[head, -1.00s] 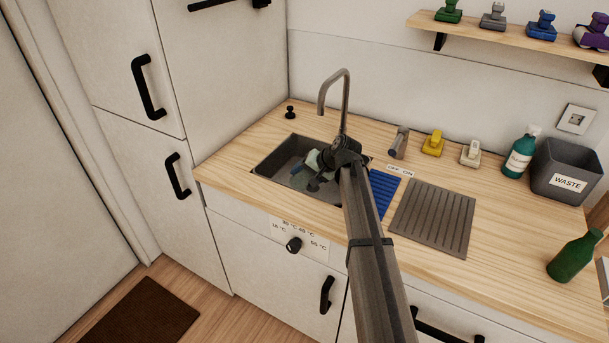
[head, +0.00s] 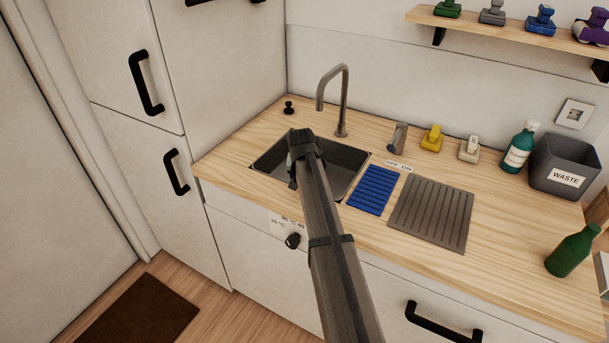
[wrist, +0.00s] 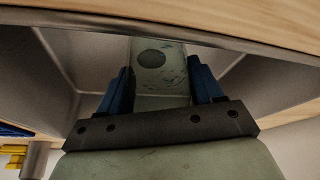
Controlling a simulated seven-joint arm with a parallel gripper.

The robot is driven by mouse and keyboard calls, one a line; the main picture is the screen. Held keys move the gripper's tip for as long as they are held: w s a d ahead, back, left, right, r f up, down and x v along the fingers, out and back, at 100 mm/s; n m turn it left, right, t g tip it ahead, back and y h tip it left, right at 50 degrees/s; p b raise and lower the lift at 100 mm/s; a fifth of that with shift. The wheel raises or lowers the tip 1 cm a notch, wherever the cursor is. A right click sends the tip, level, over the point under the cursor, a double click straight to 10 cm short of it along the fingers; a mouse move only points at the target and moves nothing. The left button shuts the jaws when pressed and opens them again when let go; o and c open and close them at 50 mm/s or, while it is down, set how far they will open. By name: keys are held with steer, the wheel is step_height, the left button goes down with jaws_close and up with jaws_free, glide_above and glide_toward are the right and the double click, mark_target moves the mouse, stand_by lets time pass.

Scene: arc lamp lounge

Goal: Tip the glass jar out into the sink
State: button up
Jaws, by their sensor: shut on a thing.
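The sink (head: 345,162) is a dark grey basin set in the wooden counter. My gripper (head: 302,148) is over its left part in the head view, and my arm hides the jaws there. In the wrist view my gripper (wrist: 160,88) has its blue fingers on both sides of a pale green, see-through thing, which I take as the glass jar (wrist: 160,100). The jar lies between the fingers with the basin behind it. A dark round spot shows at its far end. Its mouth, tilt and contents cannot be made out. In the head view the jar is hidden or too unclear to tell.
The tap (head: 343,105) rises behind the sink. A blue ribbed mat (head: 371,190) and a grey drainer (head: 432,213) lie to its right. A small black knob (head: 289,107) stands back left.

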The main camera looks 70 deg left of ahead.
steer(key=shift+r, duration=0.15)
steer(key=shift+r, duration=1.4)
